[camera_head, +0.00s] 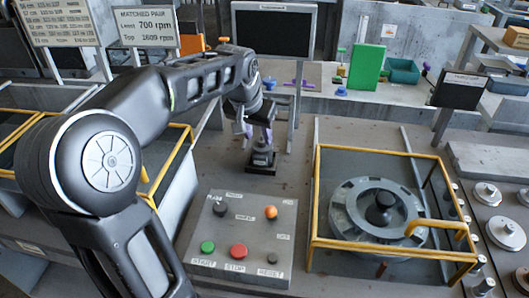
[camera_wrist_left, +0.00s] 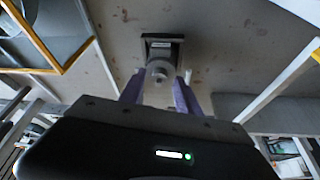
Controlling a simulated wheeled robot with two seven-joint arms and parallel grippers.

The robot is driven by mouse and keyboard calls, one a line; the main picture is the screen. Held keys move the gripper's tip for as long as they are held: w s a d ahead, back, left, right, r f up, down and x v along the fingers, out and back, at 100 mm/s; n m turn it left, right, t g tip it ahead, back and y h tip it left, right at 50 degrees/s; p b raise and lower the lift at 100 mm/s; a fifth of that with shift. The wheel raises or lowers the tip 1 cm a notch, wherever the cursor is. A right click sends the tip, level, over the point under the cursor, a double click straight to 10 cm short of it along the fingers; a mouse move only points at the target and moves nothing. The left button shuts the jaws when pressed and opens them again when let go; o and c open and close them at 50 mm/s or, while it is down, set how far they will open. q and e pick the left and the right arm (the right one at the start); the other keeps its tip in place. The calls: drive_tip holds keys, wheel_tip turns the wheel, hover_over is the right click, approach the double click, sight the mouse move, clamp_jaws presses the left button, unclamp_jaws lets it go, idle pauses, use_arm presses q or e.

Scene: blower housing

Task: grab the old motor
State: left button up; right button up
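A small grey cylindrical motor-like part (camera_wrist_left: 158,68) stands on a black square base with a pale label (camera_wrist_left: 163,42). In the head view, the base (camera_head: 261,167) is on the grey bench, behind the button panel. My left gripper (camera_head: 258,136) points down at this part. In the left wrist view its two purple fingers (camera_wrist_left: 158,92) are apart, one on each side of the part, with no clear contact. The blower housing (camera_head: 350,205), a grey ring with a black hub (camera_head: 380,208), lies inside a yellow frame at the right. Which part is the old motor is not certain. My right gripper is out of view.
A button panel (camera_head: 240,238) stands in front of the base. A yellow-railed frame (camera_head: 313,200) surrounds the housing. A dark screen (camera_head: 273,38) on posts rises behind my left gripper. Metal discs (camera_head: 505,233) line the right side. Open bench lies between base and frame.

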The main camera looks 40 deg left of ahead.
sight(260, 142)
use_arm(q)
drive_tip(key=shift+o, duration=1.4)
drive_tip(key=shift+f, duration=0.15)
drive_tip(key=o, duration=0.5)
drive_tip(key=shift+x, duration=1.15)
drive_tip(key=shift+o, duration=0.2)
drive_tip(key=shift+p+x, duration=0.6)
drive_tip(key=shift+x, duration=2.05)
drive_tip(key=shift+w+a, duration=0.15)
drive_tip(key=shift+w, duration=0.05)
drive_tip(key=shift+c, duration=0.6)
